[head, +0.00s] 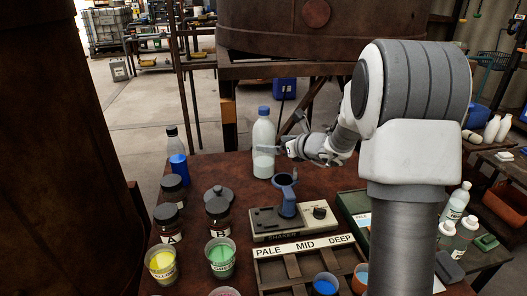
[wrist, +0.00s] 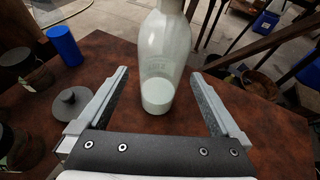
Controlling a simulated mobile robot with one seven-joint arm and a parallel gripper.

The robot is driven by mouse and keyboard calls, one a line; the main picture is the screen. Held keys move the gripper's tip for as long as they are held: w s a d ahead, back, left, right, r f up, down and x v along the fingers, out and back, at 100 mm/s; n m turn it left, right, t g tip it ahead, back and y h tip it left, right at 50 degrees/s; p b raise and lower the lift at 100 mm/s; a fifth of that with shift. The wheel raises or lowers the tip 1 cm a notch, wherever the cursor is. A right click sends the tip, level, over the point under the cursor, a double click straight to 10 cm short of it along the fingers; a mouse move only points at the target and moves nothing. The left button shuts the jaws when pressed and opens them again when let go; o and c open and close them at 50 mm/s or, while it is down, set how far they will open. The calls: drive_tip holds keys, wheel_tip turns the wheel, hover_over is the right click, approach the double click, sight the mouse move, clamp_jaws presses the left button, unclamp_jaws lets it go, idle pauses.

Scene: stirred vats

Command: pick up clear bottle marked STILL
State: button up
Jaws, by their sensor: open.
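A clear bottle (head: 264,150) with a blue cap stands upright at the far edge of the brown table, with pale liquid in its lower part. The wrist view shows the same bottle (wrist: 160,60) from close by, with faint, hardly readable lettering above the liquid; its top is cut off. My gripper (head: 285,148) reaches it from the right in the head view. In the wrist view my gripper (wrist: 157,95) is open, with one finger to each side of the bottle and a visible gap on both sides. The bottle stands about between the fingertips, untouched.
A shaker device (head: 292,222) with a blue holder stands in front of the bottle. A blue-filled bottle (head: 177,155), dark jars (head: 218,206) and cups of yellow (head: 161,262) and green (head: 221,257) stand left. A PALE MID DEEP rack (head: 305,247) lies nearer. A large rusty vat (head: 320,28) rises behind.

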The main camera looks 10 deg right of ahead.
drive_tip(key=x, duration=0.6)
drive_tip(key=b+x, duration=0.1)
drive_tip(key=x, duration=0.2)
drive_tip(key=shift+w+d+r, duration=0.1)
drive_tip(key=shift+w+r, duration=0.15)
drive_tip(key=shift+r, duration=0.15)
drive_tip(key=c, duration=1.4)
